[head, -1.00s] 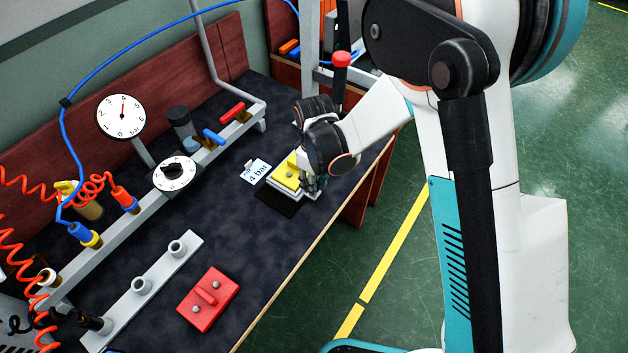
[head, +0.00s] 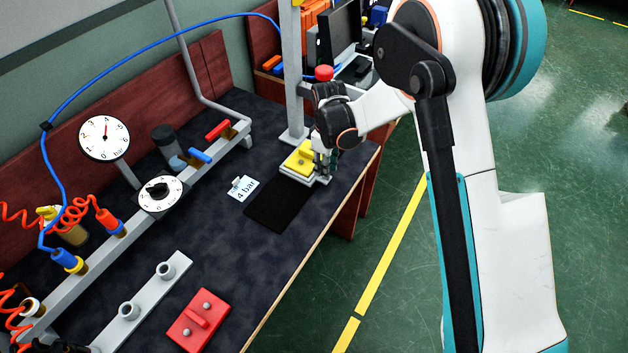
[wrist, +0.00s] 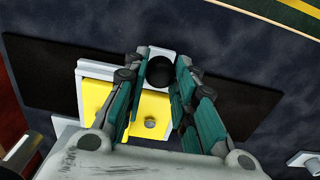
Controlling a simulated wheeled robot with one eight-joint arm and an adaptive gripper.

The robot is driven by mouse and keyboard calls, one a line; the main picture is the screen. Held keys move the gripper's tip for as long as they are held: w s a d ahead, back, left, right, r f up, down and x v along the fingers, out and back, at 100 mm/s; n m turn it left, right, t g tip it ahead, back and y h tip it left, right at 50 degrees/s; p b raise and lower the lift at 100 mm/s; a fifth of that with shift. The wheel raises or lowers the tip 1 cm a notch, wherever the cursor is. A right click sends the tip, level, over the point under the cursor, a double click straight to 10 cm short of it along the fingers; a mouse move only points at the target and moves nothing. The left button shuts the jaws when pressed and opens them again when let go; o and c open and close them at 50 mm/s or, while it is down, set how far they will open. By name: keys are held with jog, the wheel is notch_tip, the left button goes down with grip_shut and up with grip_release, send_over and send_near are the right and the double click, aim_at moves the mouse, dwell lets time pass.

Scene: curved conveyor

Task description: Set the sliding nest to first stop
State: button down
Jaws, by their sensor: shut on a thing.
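The sliding nest is a pale plate (head: 293,175) carrying a yellow block (head: 299,159), on a black strip (head: 275,210) near the table's right edge. In the head view, bare strip shows on the near side of the nest. In the wrist view, the yellow block (wrist: 150,107) and pale plate (wrist: 94,66) lie under my gripper, with strip showing on both sides. My gripper (head: 325,168) is at the nest's right side. In the wrist view its fingers (wrist: 160,78) are closed around a round black knob (wrist: 160,71) on the nest's pale tab. The exact finger contact is partly hidden.
A "4 bar" card (head: 242,188) lies left of the strip. A grey post (head: 292,80) stands behind the nest. A red block (head: 197,321) and a grey rail with sockets (head: 145,300) are nearer. A pressure gauge (head: 104,138) and dial (head: 159,194) stand left.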

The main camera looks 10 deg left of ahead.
jog(key=shift+w+d, duration=0.4)
jog(key=shift+w, duration=0.55)
jog(key=shift+w+d, duration=0.35)
jog(key=shift+w, duration=0.55)
jog(key=shift+w+d, duration=0.4)
jog(key=shift+w, duration=0.55)
jog(key=c, duration=1.3)
grip_release()
notch_tip(320, 180, up, 12)
jog(key=shift+f, duration=0.1)
